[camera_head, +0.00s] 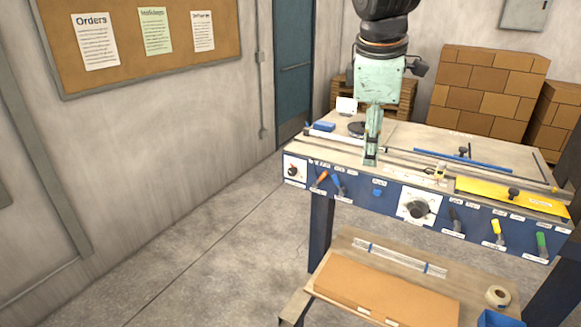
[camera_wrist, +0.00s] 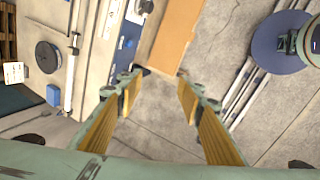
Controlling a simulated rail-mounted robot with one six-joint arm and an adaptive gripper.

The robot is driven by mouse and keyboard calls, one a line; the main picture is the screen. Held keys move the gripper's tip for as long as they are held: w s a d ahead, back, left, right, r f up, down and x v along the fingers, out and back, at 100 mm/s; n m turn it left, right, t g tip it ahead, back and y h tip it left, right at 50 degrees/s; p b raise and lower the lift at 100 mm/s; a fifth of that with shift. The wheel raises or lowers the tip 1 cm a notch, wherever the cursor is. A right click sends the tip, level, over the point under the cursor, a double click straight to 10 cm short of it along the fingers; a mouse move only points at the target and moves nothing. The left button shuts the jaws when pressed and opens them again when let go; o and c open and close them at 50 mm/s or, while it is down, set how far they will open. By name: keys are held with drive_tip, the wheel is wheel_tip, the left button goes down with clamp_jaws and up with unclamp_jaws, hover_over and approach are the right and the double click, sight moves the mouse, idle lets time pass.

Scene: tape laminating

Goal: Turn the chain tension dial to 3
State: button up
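The blue front panel of the bench carries two dials on white plates. A large dark dial (camera_head: 417,208) sits at the middle, and a smaller dial (camera_head: 293,171) sits at the left end. Their labels are too small to read, so I cannot tell which is the chain tension dial or either setting. My gripper (camera_head: 371,158) points down near the bench's front edge, between the two dials in the picture and higher than the large one. In the wrist view my gripper (camera_wrist: 160,84) is open and empty, with bare floor and a cardboard edge showing between its fingers.
Orange and blue levers (camera_head: 321,179), a blue button (camera_head: 377,192) and black, yellow and green levers (camera_head: 497,230) share the panel. A yellow strip (camera_head: 510,194) lies on the bench top (camera_head: 410,134). A lower shelf (camera_head: 350,250) holds cardboard (camera_head: 385,290) and a tape roll (camera_head: 498,296).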

drive_tip(key=w+a+f+n+p, duration=0.1)
drive_tip(key=w+a+n+p, duration=0.3)
drive_tip(key=w, duration=0.5)
drive_tip(key=n+p, duration=0.7)
drive_tip(key=n, duration=0.5)
approach(291, 169)
wheel_tip(291, 169, up, 3)
drive_tip(key=s+a, duration=0.1)
drive_tip(key=s, duration=0.1)
drive_tip(key=shift+w+a+t+h, duration=0.1)
drive_tip(key=shift+w+t+h, duration=0.2)
drive_tip(key=shift+h, duration=0.1)
drive_tip(key=shift+f, duration=0.1)
drive_tip(key=shift+p+x, duration=0.45)
drive_tip(key=shift+x, duration=6.25)
drive_tip(key=shift+c, duration=0.6)
drive_tip(key=c, duration=0.8)
